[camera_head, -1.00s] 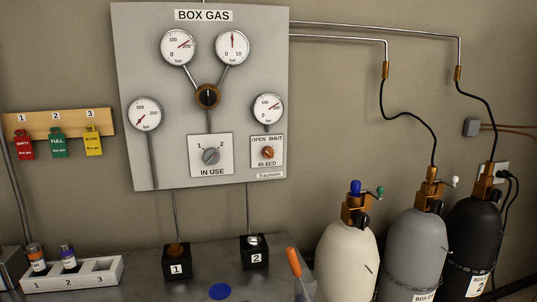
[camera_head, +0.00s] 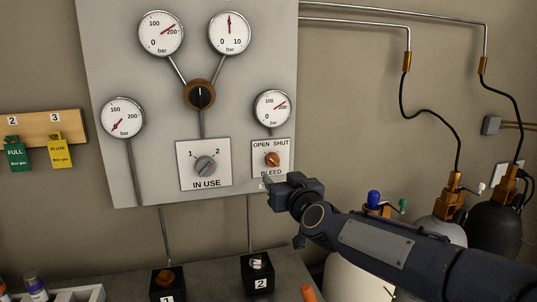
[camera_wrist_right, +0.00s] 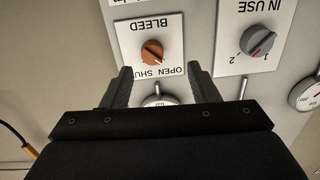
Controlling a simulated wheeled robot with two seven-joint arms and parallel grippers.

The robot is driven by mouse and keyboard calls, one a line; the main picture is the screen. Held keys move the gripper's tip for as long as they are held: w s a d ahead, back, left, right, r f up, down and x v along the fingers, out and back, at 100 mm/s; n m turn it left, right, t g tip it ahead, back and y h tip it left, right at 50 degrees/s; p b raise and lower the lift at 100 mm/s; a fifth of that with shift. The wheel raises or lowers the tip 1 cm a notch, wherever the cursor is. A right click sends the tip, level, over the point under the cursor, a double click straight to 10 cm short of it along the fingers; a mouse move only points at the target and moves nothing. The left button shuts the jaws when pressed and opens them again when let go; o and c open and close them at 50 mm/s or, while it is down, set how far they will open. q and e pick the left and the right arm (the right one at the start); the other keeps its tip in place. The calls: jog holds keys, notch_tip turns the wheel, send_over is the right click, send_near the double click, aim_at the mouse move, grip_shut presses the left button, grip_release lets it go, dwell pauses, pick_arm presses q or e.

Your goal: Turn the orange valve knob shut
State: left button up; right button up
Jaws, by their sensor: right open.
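The orange valve knob (camera_head: 272,160) sits on the white BLEED plate (camera_head: 258,147), at the lower right of the grey BOX GAS panel. The plate reads OPEN on the left and SHUT on the right. In the right wrist view the knob (camera_wrist_right: 152,52) shows upside down, beyond the fingertips. My right gripper (camera_wrist_right: 160,75) is open and empty, its two fingers apart on either side of the plate's lettering. In the head view my right gripper (camera_head: 270,188) is just below the knob, apart from it as far as I can tell. My left gripper is not in view.
The grey IN USE selector (camera_head: 205,166) is left of the BLEED plate, and a black-and-orange knob (camera_head: 200,95) is above. A gauge (camera_head: 272,108) hangs over the plate. Gas cylinders (camera_head: 495,230) stand at right, partly behind my arm. A bench with numbered black blocks (camera_head: 257,275) lies below.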

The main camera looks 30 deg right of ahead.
aim_at(275, 161)
jog(key=shift+h, duration=0.5)
jog(key=x, duration=0.3)
jog(key=r+x, duration=0.1)
jog(key=x, duration=0.5)
jog(key=shift+s+d+r, duration=0.1)
jog(key=shift+d+r, duration=0.05)
jog(key=shift+d, duration=0.2)
jog(key=shift+c, duration=0.2)
jog(key=c, duration=0.9)
